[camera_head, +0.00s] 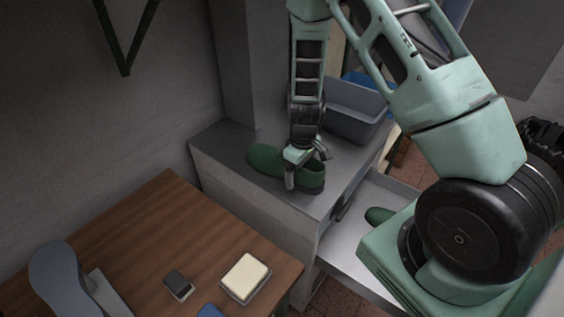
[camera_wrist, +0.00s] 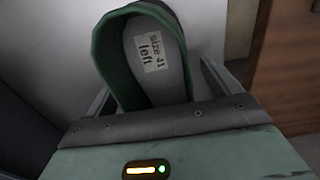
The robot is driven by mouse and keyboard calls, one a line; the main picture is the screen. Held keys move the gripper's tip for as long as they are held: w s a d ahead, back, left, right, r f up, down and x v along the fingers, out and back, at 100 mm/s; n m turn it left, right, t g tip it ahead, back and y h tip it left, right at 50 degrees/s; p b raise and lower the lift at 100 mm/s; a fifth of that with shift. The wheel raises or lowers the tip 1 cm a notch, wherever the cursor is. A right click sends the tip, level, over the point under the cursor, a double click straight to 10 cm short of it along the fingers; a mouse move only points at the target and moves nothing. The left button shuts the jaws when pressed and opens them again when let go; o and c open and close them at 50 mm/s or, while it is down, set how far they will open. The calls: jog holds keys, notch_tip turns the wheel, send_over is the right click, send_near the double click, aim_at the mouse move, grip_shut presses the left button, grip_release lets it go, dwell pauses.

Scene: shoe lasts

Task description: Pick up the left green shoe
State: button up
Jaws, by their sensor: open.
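A green shoe (camera_head: 265,158) lies on top of the grey cabinet (camera_head: 232,165). In the wrist view the green shoe (camera_wrist: 109,57) shows its open heel end, with an insole label reading "size 41 left". My gripper (camera_head: 305,178) is over the heel end, pointing down. In the wrist view my gripper (camera_wrist: 152,90) is open, with one finger on each side of the shoe's heel. I cannot tell whether the fingers touch the shoe. A second green shoe (camera_head: 378,215) lies lower, in an open drawer (camera_head: 345,245), partly hidden behind my arm.
A grey bin (camera_head: 352,112) stands on the cabinet behind my gripper. A wooden table (camera_head: 135,225) at the front left holds a dark small block (camera_head: 178,284), a cream block in a tray (camera_head: 245,278) and a grey last-like shape (camera_head: 57,275). A wall rises behind the cabinet.

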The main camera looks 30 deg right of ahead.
jog(key=c, duration=1.3)
jog(key=shift+r, duration=0.15)
